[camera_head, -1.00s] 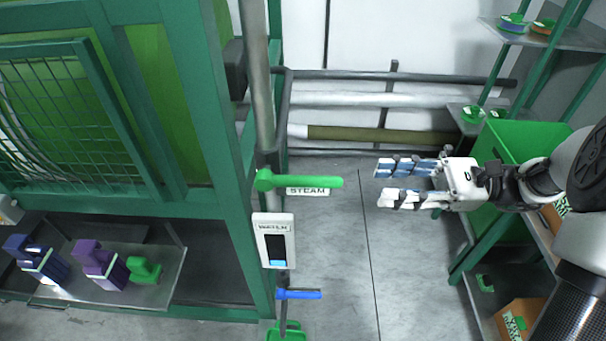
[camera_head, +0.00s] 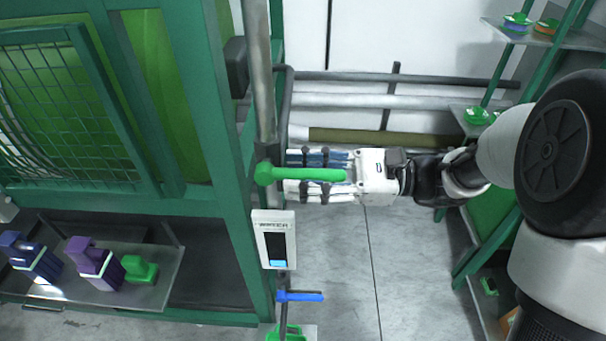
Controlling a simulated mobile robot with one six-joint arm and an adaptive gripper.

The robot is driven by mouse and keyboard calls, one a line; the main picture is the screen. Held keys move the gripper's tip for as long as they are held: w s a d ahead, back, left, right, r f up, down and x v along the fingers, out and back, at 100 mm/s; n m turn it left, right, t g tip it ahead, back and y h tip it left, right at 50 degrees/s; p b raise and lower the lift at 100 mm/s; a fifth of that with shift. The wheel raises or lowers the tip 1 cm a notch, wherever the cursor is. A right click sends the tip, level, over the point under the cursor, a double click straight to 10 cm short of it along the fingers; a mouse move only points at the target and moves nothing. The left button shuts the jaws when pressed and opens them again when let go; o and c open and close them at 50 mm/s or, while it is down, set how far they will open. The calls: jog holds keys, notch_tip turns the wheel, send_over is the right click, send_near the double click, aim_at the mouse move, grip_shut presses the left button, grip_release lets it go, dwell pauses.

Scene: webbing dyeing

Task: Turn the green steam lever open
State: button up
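The green steam lever (camera_head: 310,174) sticks out to the right, level, from its round hub (camera_head: 264,174) on the vertical pipe beside the green machine. My gripper (camera_head: 300,174) comes from the right and points left along the lever. One finger shows above the lever and one below it, so the lever lies between them in the picture. The fingers look spread, with gaps to the lever; I cannot tell whether either touches it. The lever's STEAM label is hidden behind the gripper.
Below the lever are a white WATER panel (camera_head: 273,240) and a blue lever (camera_head: 300,296). The green machine (camera_head: 225,235) stands close on the left. A shelf rack (camera_head: 545,36) stands on the right. Open floor (camera_head: 350,285) lies below my gripper.

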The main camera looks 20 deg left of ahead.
jog(key=shift+c, duration=0.4)
grip_shut()
dwell(0.4)
